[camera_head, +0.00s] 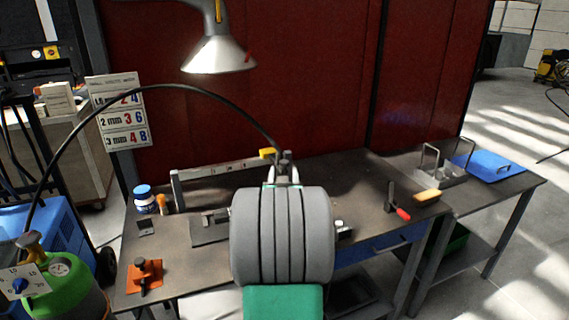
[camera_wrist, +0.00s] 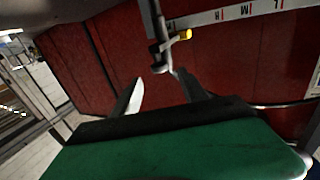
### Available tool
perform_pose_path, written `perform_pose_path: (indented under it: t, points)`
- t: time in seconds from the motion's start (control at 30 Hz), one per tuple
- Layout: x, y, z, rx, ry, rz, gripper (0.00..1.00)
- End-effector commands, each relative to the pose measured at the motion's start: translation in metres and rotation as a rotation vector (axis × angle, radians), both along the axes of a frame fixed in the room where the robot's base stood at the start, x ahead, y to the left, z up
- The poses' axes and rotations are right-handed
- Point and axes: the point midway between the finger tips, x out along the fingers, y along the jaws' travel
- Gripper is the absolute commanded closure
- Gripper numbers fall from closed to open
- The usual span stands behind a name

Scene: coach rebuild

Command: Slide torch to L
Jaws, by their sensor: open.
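The torch (camera_wrist: 158,45) is a grey and dark upright piece with a yellow-tipped part (camera_wrist: 183,35), seen in the wrist view at the top centre. It sits at the rail (camera_wrist: 205,18), a pale strip with red marks that look like H, M and L, upside down; L (camera_wrist: 281,3) is farthest right. The torch is beside the H end. In the head view the yellow part (camera_head: 268,153) and the rail (camera_head: 225,168) show above the bench. My gripper (camera_wrist: 160,82) is open, its fingers apart just short of the torch. My arm hides much of this in the head view.
A black cable (camera_head: 150,88) arches from the green cylinder (camera_head: 60,290) to the torch. A lamp (camera_head: 218,55) hangs above the bench (camera_head: 345,180). A red-handled clamp (camera_head: 398,208), a brush (camera_head: 427,196) and a metal caddy (camera_head: 440,172) lie to the right. A red panel (camera_head: 250,90) stands behind.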

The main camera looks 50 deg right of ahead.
Motion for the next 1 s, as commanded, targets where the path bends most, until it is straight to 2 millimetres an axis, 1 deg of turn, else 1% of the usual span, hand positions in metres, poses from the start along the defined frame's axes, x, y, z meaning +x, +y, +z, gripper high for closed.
perform_pose_path:
  t: [0.07, 0.17, 0.3, 0.43, 0.57, 0.77, 1.0]
  points:
    - [0.002, -0.008, 0.003, -0.007, -0.006, -0.005, 0.49]
    - [0.012, -0.021, 0.002, -0.004, -0.004, -0.004, 0.49]
    - [0.028, -0.043, 0.003, -0.004, -0.004, -0.004, 0.49]
    - [0.039, -0.057, 0.003, -0.004, -0.004, -0.004, 0.49]
    - [0.044, -0.063, 0.002, -0.005, -0.005, -0.004, 0.49]
    - [0.044, -0.063, 0.002, -0.004, -0.004, -0.003, 0.49]
    - [0.044, -0.063, 0.002, -0.004, -0.004, -0.003, 0.69]
